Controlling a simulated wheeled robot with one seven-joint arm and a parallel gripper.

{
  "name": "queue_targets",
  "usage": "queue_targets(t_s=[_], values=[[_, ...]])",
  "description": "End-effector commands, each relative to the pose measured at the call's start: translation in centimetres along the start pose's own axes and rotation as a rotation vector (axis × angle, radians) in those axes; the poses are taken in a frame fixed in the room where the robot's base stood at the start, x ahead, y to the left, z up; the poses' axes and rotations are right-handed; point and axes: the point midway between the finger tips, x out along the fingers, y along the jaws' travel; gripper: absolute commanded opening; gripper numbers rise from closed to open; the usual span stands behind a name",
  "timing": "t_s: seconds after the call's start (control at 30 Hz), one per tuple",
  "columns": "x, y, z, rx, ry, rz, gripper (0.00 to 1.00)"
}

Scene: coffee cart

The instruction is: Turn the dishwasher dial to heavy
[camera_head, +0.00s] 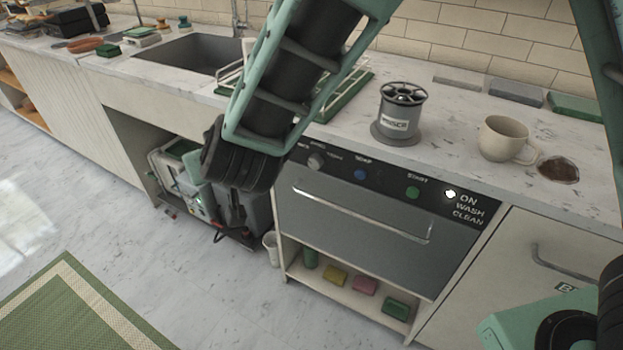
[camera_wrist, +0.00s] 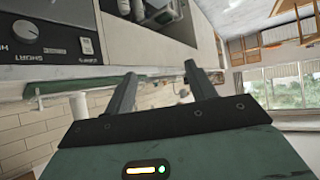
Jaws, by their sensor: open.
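The dishwasher (camera_head: 352,224) has a black control strip under the counter. Its small grey dial (camera_head: 316,160) sits at the strip's left end, just right of my dark arm joint. Its pointer is too small to read. In the head view I cannot make out the fingers.
Right of the dial are a blue button (camera_head: 360,174), a green start button (camera_head: 413,192) and a lit ON lamp (camera_head: 450,194). A handle bar (camera_head: 360,215) crosses the door. A spool (camera_head: 400,112) and a mug (camera_head: 505,138) stand on the counter above.

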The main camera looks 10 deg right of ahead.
Motion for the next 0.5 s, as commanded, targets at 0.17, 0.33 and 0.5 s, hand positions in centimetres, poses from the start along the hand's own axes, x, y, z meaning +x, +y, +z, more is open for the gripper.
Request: queue_targets(t_s=[0.17, 0.33, 0.5], values=[[5.8, 2.5, 4.5, -0.078, 0.108, 0.378, 0.56], [6.7, 5.0, 9.7, -0.225, 0.125, 0.777, 0.56], [5.1, 5.9, 13.5, -0.358, 0.094, 1.063, 0.56]])
